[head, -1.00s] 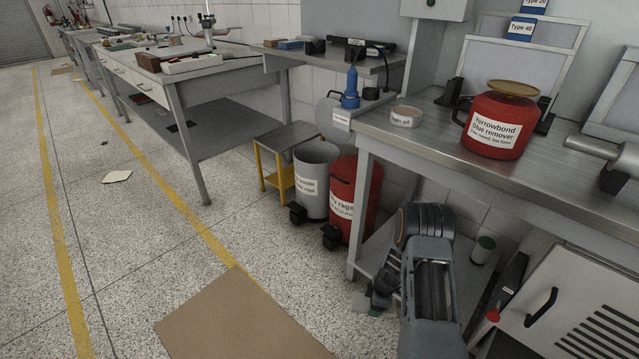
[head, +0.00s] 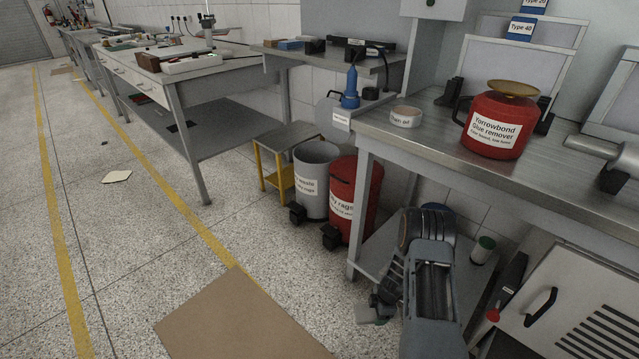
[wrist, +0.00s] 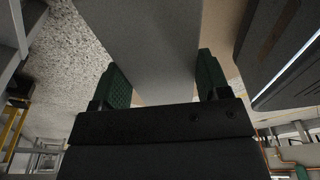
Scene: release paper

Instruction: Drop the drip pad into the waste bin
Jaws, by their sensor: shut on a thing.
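The drip pad (wrist: 150,40) is a flat grey sheet in the wrist view. It sits between the green fingers of my gripper (wrist: 162,80), which is shut on it. In the head view my gripper (head: 384,308) is low beside the right bench, with a small grey part of the pad (head: 367,314) showing.
A red bin (head: 352,190) labelled "rags" stands right beside the waste bin. A small yellow-legged table (head: 287,137) is to its left. The right bench (head: 440,140) and its lower shelf are close to my arm. Brown cardboard (head: 240,320) lies on open floor.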

